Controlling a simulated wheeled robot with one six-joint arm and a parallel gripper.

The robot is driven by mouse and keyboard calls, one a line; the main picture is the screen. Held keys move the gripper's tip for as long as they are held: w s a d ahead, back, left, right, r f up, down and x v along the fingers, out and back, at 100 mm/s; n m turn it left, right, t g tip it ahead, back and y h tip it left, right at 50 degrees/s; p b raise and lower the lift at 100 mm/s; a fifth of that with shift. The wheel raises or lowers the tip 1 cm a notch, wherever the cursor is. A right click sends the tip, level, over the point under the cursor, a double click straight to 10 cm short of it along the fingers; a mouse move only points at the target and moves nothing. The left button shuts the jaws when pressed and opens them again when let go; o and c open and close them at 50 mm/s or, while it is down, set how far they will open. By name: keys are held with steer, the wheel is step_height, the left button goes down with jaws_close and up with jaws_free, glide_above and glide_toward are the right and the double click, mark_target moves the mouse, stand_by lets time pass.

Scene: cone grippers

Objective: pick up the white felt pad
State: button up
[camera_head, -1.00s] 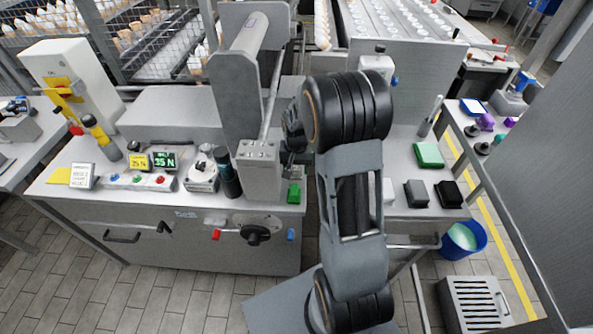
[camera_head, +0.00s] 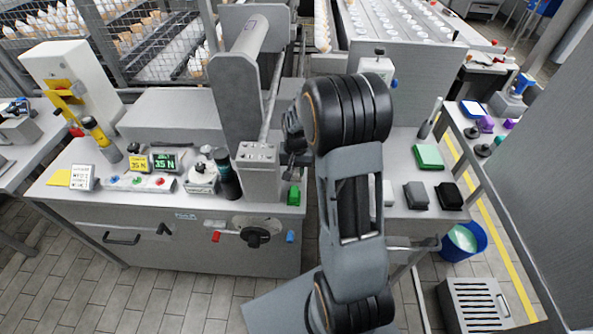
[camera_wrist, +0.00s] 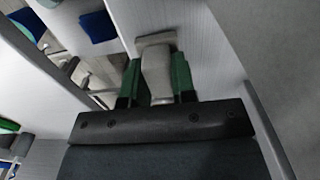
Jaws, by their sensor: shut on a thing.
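In the wrist view my gripper (camera_wrist: 156,88) is shut, with its green-lined fingers on both sides of a pale, whitish block (camera_wrist: 157,62). The block looks like the white felt pad and widens beyond the fingertips. In the head view a narrow white piece (camera_head: 388,193) shows just right of my arm, beside a grey pad (camera_head: 416,195). My arm covers part of it. My fingertips are hidden in the head view, so I cannot tell there whether the held block is clear of the surface.
A black pad (camera_head: 449,195) and a green pad (camera_head: 428,157) lie right of my arm. A grey post (camera_head: 259,172) and a small green block (camera_head: 293,195) stand left of it. A blue bucket (camera_head: 462,241) and a slotted crate (camera_head: 479,305) are on the floor at right.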

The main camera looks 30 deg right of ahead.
mark_target(296, 168)
step_height(296, 168, up, 18)
steer(key=p, duration=0.1)
stand_by(0.6)
steer(key=o, duration=0.3)
steer(key=shift+c, duration=1.1)
steer(key=shift+w+d+f+p, duration=0.75)
steer(key=shift+w+f, duration=0.8)
steer(key=shift+f, duration=0.9)
steer(key=shift+w+d+f+p, duration=0.4)
steer(key=shift+w+d+f, duration=0.5)
steer(key=shift+w+f, duration=1.1)
steer(key=shift+w+d+f+p, duration=0.6)
steer(key=shift+w+d+f, duration=0.35)
steer(key=shift+f, duration=1.95)
